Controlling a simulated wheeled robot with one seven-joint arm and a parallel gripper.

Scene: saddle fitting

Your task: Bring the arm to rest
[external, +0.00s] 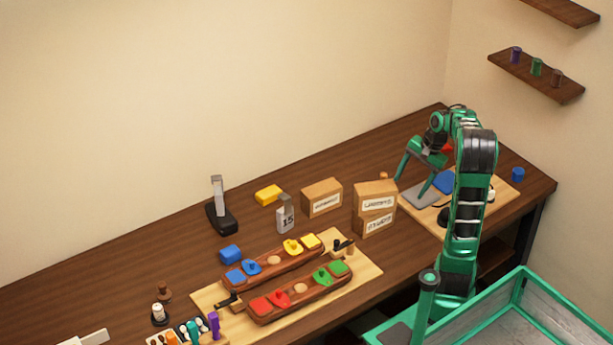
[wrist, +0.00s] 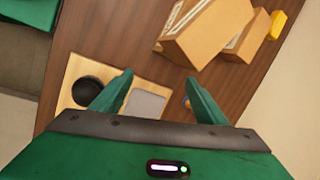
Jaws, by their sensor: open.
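My green gripper (external: 422,174) is at the right end of the table, over the wooden board (external: 452,215) with a grey pad and a blue item. In the wrist view my gripper (wrist: 160,92) has its two fingers spread wide with nothing between them. Below the fingers lie the board (wrist: 68,102), a grey pad (wrist: 146,103) and a round black thing (wrist: 87,91). My arm is bent at the elbow above the board and hides part of it.
Cardboard boxes (external: 375,207) stand just left of my gripper. Two wooden boat-shaped trays (external: 301,300) with coloured pieces lie on another board (external: 365,284). A black stand (external: 221,218) is further left. A blue cup (external: 518,174) sits right of my arm. Wall shelves (external: 536,78) hang at upper right.

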